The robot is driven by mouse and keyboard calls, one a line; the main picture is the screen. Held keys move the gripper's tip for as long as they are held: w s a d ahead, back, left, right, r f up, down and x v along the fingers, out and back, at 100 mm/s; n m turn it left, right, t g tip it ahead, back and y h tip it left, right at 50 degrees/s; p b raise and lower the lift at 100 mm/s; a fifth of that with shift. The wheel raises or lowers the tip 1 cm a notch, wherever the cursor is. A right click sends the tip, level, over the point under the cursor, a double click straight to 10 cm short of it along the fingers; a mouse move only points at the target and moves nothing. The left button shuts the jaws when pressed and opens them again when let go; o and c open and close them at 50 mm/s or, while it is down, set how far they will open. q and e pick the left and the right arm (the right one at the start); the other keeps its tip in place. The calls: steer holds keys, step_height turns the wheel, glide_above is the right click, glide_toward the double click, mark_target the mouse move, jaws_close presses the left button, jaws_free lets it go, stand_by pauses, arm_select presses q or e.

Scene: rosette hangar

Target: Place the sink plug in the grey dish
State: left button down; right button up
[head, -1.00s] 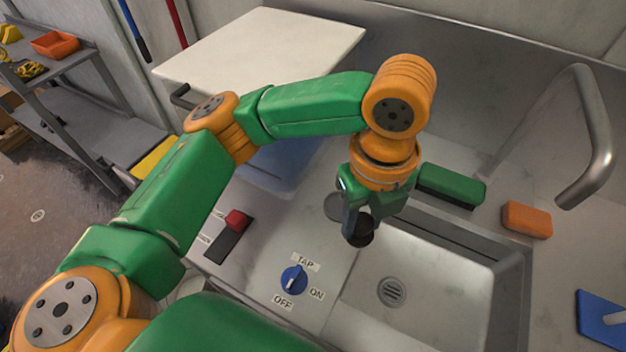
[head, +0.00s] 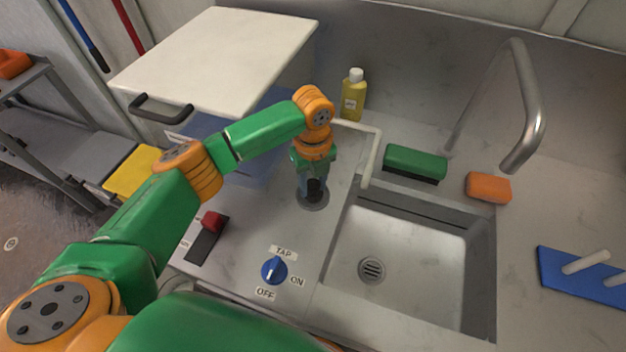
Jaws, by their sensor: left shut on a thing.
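My left gripper (head: 311,182) points down at the counter left of the sink. It is shut on the black sink plug (head: 314,190), which is partly hidden between the fingers. The grey dish (head: 317,206) is a small round shape on the counter, directly below the plug. The plug is over or in the dish; I cannot tell whether it touches the bottom. My right gripper is not in view.
The sink basin (head: 400,285) with its drain (head: 371,269) lies right of the dish. A tap knob (head: 274,270) and a red-handled switch (head: 211,221) are nearer. A white bent pipe (head: 372,160), yellow bottle (head: 353,98) and green block (head: 415,161) stand behind.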

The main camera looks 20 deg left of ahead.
mark_target(313, 183)
arm_select(q)
steer(key=shift+f, duration=0.15)
steer(key=shift+c, duration=2.4)
jaws_free()
step_height(313, 183, up, 12)
steer(key=b, duration=0.1)
steer(key=shift+r, duration=0.2)
